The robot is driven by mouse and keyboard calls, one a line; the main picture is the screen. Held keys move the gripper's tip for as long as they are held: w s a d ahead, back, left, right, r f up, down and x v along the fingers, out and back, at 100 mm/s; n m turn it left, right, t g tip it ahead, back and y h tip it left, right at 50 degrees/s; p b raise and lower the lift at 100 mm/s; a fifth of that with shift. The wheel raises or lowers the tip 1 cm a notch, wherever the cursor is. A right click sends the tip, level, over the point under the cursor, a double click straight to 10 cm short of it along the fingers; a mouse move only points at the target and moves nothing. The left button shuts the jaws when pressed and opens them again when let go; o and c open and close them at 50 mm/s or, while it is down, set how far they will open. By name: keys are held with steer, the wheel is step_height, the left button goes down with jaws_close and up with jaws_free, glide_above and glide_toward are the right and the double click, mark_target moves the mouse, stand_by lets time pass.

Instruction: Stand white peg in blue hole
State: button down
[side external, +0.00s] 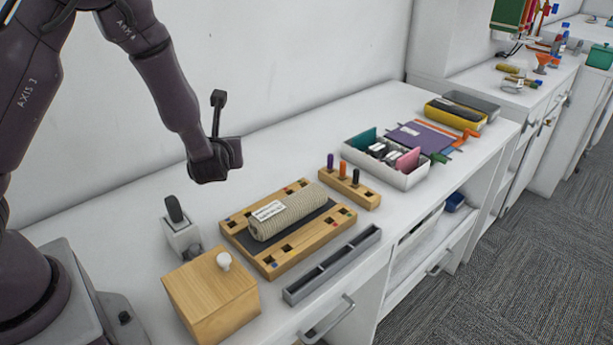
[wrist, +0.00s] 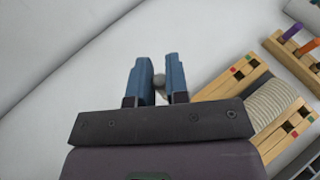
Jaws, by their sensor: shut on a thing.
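My gripper (wrist: 160,83) is shut on a small pale grey thing with a round end (wrist: 159,80). It looks like the white peg in shade, and most of it is hidden between the blue fingers. In the side external view my gripper (side external: 213,163) is raised above the counter, behind and left of the wooden board, with its fingers hard to make out. The wooden board (side external: 267,258) has square holes with small coloured marks near both ends. It also shows in the wrist view (wrist: 220,90). I cannot tell for sure which mark is blue.
A beige roll (side external: 290,210) lies across the board's middle. A wooden rack (side external: 362,197) with purple, orange and black pegs stands behind right. A wooden box (side external: 212,295) with a white knob, a grey block (side external: 182,238) with a dark handle and a grey tray (side external: 333,265) flank the board.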

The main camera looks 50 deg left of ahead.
steer(key=shift+a+r, duration=0.2)
steer(key=shift+w+a+f, duration=0.75)
steer(key=shift+w+f, duration=1.4)
steer(key=shift+w, duration=0.05)
steer(key=shift+w+a+f, duration=0.7)
steer(key=shift+w+f, duration=1.4)
steer(key=shift+w, duration=0.1)
steer(key=shift+w+a+f, duration=0.75)
steer(key=shift+w+f, duration=1.4)
steer(key=shift+w, duration=0.05)
steer(key=c, duration=1.1)
jaws_free()
steer(key=shift+f, duration=0.15)
